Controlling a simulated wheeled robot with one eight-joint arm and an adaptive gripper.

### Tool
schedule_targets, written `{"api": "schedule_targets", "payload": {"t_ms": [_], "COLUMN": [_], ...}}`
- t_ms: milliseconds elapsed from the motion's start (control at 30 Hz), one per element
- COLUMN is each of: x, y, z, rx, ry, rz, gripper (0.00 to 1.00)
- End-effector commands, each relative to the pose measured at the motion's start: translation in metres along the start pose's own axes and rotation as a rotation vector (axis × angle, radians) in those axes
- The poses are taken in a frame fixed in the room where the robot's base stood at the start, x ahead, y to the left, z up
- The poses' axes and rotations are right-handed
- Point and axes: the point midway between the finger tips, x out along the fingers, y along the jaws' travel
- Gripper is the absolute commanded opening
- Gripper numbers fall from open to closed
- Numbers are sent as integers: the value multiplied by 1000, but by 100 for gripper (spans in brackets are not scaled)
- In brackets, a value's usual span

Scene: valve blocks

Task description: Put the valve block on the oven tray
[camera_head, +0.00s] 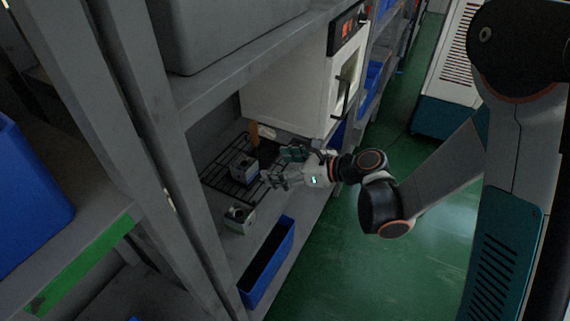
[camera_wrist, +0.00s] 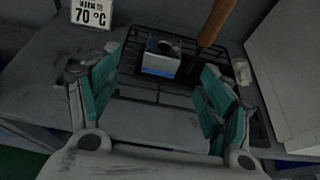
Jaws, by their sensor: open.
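A grey valve block (camera_head: 244,168) with a round opening on top sits on the black wire oven tray (camera_head: 215,184). In the wrist view the block (camera_wrist: 161,58) shows a blue band low on its front, and the tray (camera_wrist: 140,92) spreads under and around it. My gripper (camera_head: 276,167) is open and empty, just right of the block on the tray. In the wrist view its teal-padded fingers (camera_wrist: 161,78) are spread wide, with the block beyond them and apart from both.
A white oven (camera_head: 292,92) stands right behind the tray. A wooden handle (camera_wrist: 217,22) rises behind the block, and a "WARM TO 70 °C" sign (camera_wrist: 92,12) stands at the back left. A blue bin (camera_head: 267,262) sits at the shelf's front. A shelf board hangs above.

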Motion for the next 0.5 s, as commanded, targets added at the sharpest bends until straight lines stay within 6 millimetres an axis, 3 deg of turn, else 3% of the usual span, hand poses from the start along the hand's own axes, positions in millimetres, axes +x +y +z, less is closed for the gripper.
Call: {"api": "schedule_targets", "payload": {"t_ms": [267, 367, 500], "x": [-4, -15, -53], "y": [-3, -14, -47], "z": [7, 34, 102], "rx": [18, 96, 335], "ry": [-17, -88, -293], "rz": [-13, -68, -208], "gripper": [73, 73, 73]}}
